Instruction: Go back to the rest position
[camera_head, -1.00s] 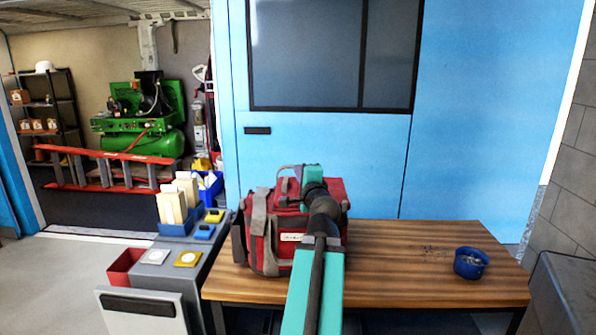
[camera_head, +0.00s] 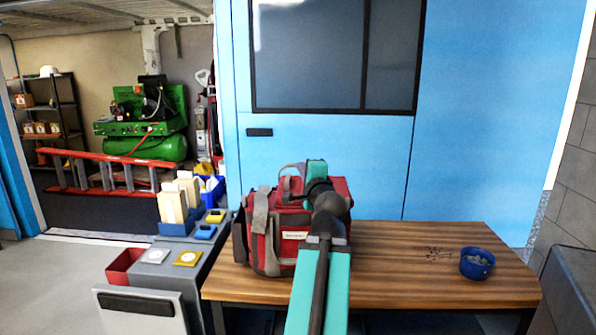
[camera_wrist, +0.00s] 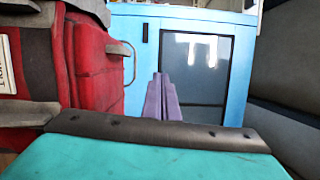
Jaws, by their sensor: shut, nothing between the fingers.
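My gripper shows in the wrist view as two purple fingers (camera_wrist: 162,98) pressed together, with nothing between them. In the head view my teal and black arm reaches up over the table, and the fingers are hidden there. A red tool bag (camera_head: 283,228) with grey straps stands on the wooden table (camera_head: 400,275), partly behind my arm. In the wrist view the red bag (camera_wrist: 88,75) fills the left side, close beside the fingers, with no clear contact.
A grey bench (camera_head: 165,262) with boxes and pads stands left. A blue wall with a window (camera_head: 330,50) rises behind. The table's middle right is mostly clear.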

